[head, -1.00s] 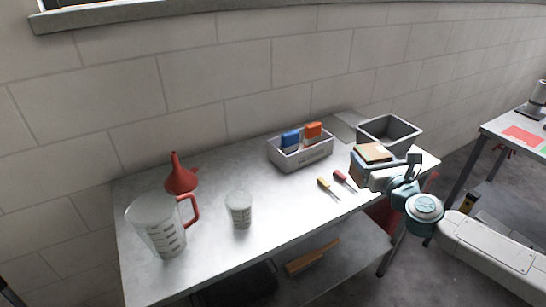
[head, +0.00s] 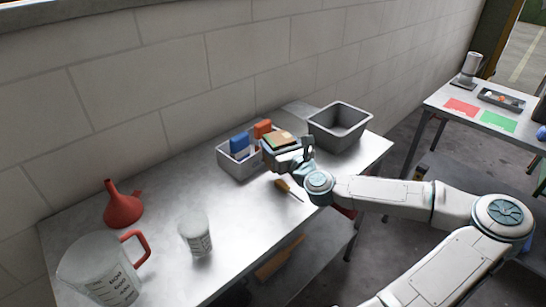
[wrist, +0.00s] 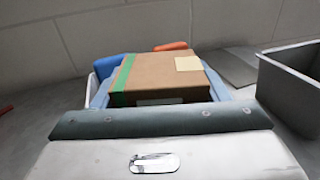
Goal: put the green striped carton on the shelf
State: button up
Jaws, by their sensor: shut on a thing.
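The brown carton with a green stripe (wrist: 160,75) is in my gripper and lies right in front of the wrist camera, stripe on its left side. In the head view the carton (head: 279,138) is over the bench, in front of the grey caddy. My gripper (head: 288,153) is shut on it. I cannot tell how high it is above the bench top. Part of the lower shelf (head: 327,262) shows under the bench, partly behind my arm.
A grey caddy (head: 238,170) with blue and orange boxes and an empty grey bin (head: 368,121) stand near. A yellow screwdriver (head: 289,189), a measuring cup (head: 195,235), a jug (head: 95,270) and a red funnel (head: 123,208) are on the bench. A brush (head: 278,259) is below.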

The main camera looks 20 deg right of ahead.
jog(key=shift+w+a+f, duration=0.6)
jog(key=shift+w+f, duration=0.1)
jog(key=shift+w, duration=0.2)
jog(key=shift+f, duration=1.95)
jog(key=shift+f+b, duration=0.1)
jog(key=shift+b, duration=0.25)
jog(key=o, duration=0.9)
jog(key=s, duration=0.3)
jog(key=s+p, duration=0.1)
jog(key=s, duration=0.5)
jog(key=shift+s+d+r+p, duration=0.35)
jog(key=shift+r, duration=0.05)
jog(key=d+p, duration=0.1)
jog(key=p, duration=0.3)
jog(key=shift+s, duration=0.35)
jog(key=shift+s+p, duration=0.2)
jog(key=shift+p, duration=0.9)
